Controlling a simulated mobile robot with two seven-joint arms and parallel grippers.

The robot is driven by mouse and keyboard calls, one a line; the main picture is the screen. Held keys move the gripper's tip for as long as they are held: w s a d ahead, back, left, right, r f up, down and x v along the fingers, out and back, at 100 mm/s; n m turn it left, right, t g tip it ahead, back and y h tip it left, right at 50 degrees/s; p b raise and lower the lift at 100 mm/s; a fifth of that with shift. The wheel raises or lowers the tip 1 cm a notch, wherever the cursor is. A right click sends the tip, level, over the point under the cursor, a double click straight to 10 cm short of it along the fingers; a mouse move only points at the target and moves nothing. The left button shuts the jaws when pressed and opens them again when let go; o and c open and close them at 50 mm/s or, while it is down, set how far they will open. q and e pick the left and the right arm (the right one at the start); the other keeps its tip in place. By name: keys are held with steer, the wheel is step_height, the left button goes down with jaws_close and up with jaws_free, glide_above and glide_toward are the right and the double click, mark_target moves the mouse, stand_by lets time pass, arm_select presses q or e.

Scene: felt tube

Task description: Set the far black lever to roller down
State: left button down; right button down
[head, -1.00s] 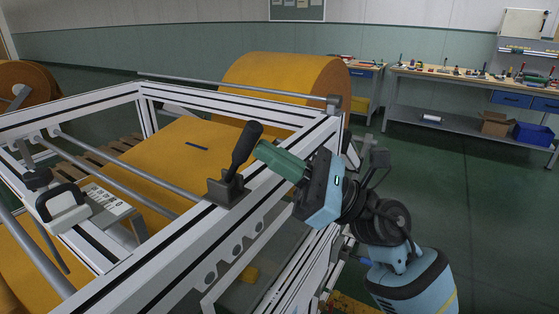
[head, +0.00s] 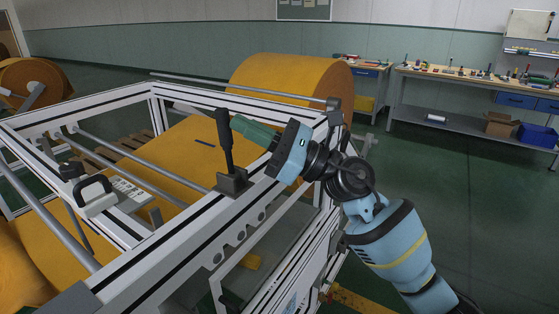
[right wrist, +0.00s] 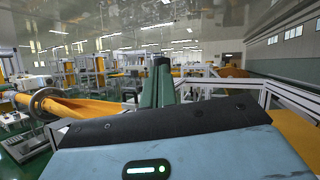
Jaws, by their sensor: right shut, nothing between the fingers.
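The black lever (head: 224,140) rises from a dark bracket (head: 233,181) on the near white frame rail. It stands nearly upright, leaning slightly left. My right gripper (head: 236,123) has green fingers, shut and empty, with their tips at the right side of the lever's upper handle. They look to touch it or nearly so. In the right wrist view, the dark lever handle (right wrist: 162,62) shows just beyond the green fingers (right wrist: 157,90).
The white frame holds metal rollers (head: 130,158) and orange felt. A large orange felt roll (head: 290,80) lies behind. A device with a black loop handle (head: 95,188) sits at left. Workbenches (head: 470,80) stand at the back; the floor at right is clear.

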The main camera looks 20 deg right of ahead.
mark_target(221, 120)
arm_select(q)
steer(key=shift+s+f+b, duration=0.2)
steer(key=shift+f+b, duration=0.45)
steer(key=shift+b, duration=0.05)
arm_select(e)
steer(key=w+a, duration=0.1)
steer(key=w, duration=0.1)
steer(key=w+a, duration=0.2)
steer(key=shift+w+a+r, duration=0.1)
steer(key=shift+w+a, duration=0.2)
steer(key=shift+w, duration=0.05)
arm_select(q)
steer(key=shift+s, duration=0.1)
steer(key=shift+s+d+r, duration=0.2)
steer(key=shift+s+r, duration=0.05)
steer(key=shift+s, duration=0.1)
arm_select(e)
steer(key=s+d+r, duration=0.5)
steer(key=d+r, duration=0.2)
steer(key=d, duration=0.3)
steer(key=shift+s+d+r, duration=0.2)
steer(key=shift+s+r, duration=0.1)
arm_select(q)
steer(key=shift+w+r, duration=0.1)
